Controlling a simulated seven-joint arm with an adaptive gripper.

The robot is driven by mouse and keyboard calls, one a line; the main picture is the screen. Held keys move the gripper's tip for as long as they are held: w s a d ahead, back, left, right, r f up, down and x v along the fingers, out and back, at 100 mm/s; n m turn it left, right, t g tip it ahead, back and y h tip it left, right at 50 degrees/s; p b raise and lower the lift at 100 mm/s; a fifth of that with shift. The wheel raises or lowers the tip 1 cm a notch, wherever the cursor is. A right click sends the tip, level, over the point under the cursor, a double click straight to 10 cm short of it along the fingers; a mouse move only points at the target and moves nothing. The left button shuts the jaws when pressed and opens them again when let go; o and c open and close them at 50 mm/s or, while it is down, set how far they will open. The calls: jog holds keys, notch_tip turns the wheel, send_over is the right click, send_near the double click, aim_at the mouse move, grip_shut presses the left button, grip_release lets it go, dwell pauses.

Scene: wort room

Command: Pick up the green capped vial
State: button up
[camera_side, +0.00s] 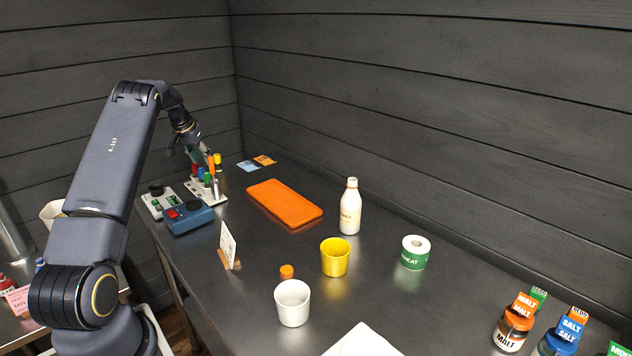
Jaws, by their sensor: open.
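A pale rack (221,198) at the far left end of the dark bench holds several small vials with coloured caps: red, yellow, orange, blue and green. The green capped vial (208,180) appears to stand near the front of this cluster, close to the blue and orange ones. It is small in the picture and partly crowded by its neighbours. My gripper (195,153) is open, pointing down just above the back left of the rack. I cannot tell whether its fingers touch any vial.
A blue box with knobs (188,220) and a pale device (155,203) stand beside the rack. An orange mat (284,203) lies to the right. A white bottle (350,208), yellow cup (335,257) and white cup (292,303) stand farther right. The dark plank wall bounds the bench's back.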

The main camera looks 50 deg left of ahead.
aim_at(206, 174)
notch_tip(206, 174, down, 3)
jog(key=shift+f, duration=0.1)
jog(key=x, duration=0.3)
jog(key=shift+s+d+f, duration=0.2)
jog(key=shift+f, duration=0.25)
jog(key=shift+w+a+f, duration=0.15)
jog(key=shift+w+f, duration=0.1)
jog(key=shift+f, duration=0.25)
grip_shut()
